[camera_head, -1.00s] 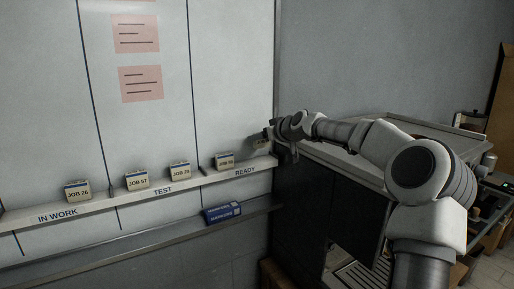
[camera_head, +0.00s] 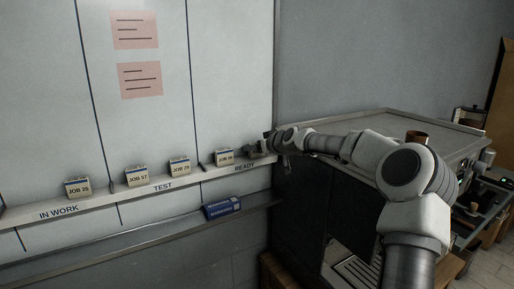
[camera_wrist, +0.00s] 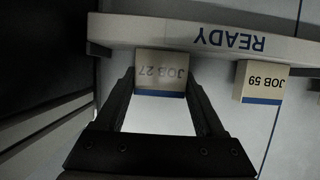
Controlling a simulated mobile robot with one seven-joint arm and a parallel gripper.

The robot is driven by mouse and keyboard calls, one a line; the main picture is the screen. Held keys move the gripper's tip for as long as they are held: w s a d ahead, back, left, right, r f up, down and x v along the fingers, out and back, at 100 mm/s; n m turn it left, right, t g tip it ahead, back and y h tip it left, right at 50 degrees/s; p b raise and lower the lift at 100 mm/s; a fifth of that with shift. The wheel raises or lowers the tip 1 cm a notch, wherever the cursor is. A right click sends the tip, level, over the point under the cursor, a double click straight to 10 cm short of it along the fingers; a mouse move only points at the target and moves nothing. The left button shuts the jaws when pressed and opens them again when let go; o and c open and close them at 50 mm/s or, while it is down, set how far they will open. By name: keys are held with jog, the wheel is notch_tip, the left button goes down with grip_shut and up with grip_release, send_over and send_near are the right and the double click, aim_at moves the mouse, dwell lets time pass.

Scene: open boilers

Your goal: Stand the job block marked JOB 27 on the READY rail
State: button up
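The JOB 27 block (camera_wrist: 161,74) is cream with a blue stripe and shows upside down in the wrist view. My gripper (camera_wrist: 160,82) has a finger against each side of it. The block is at the READY rail (camera_wrist: 150,33); I cannot tell whether its base touches. The JOB 59 block (camera_wrist: 262,82) stands on the same rail, apart from JOB 27. In the head view my gripper (camera_head: 263,147) is at the right end of the READY rail (camera_head: 215,171), right of JOB 59 (camera_head: 224,157); JOB 27 is hardly distinguishable there.
Other job blocks stand above TEST (camera_head: 180,166) and IN WORK (camera_head: 78,187). A blue box-like item (camera_head: 221,209) lies on the lower ledge (camera_head: 150,241). A dark-fronted machine (camera_head: 330,205) stands close at the right. Free rail lies between the blocks.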

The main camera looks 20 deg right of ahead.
jog(key=o, duration=0.4)
jog(key=shift+c, duration=0.2)
jog(key=shift+r, duration=0.15)
jog(key=b+v, duration=0.2)
jog(key=v, duration=1)
